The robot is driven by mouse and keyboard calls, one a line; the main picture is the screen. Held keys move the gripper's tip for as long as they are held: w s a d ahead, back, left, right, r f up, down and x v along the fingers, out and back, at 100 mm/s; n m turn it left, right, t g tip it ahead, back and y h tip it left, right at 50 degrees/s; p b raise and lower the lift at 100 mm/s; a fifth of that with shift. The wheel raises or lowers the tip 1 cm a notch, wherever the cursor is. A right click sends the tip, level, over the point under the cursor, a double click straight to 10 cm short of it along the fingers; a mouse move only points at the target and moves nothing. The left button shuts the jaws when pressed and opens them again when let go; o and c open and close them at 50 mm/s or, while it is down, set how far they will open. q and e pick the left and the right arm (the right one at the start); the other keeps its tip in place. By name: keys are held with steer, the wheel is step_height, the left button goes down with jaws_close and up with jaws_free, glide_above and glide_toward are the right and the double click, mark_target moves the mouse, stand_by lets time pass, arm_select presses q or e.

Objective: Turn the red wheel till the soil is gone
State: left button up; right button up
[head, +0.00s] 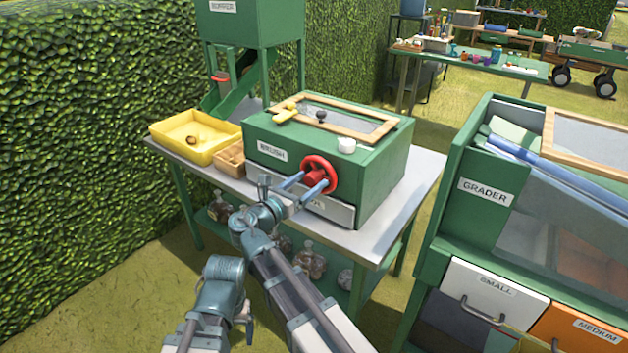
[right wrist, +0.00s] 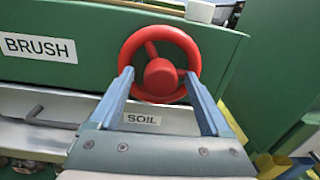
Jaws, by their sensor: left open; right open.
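The red wheel (head: 318,176) is on the front of the green box labelled BRUSH (head: 390,165). It also shows in the right wrist view (right wrist: 183,44), with a round red hub. My right gripper (head: 303,184) is open, its two blue fingers pointing at the wheel, one on each side of the hub. In the right wrist view the fingertips (right wrist: 158,75) overlap the wheel's lower rim; I cannot tell whether they touch it. A pale drawer front labelled SOIL (head: 330,209) is below the wheel. No soil is clearly visible. My left gripper (head: 246,312) is low, away from the box, its fingers mostly hidden.
A yellow tray (head: 165,137) and a small wooden box (head: 226,160) stand left of the brush box on the grey table (head: 424,172). A green grader (head: 450,210) with drawers stands close on the right. A hedge (head: 70,200) fills the left.

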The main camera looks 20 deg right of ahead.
jaws_close()
stand_by(0.3)
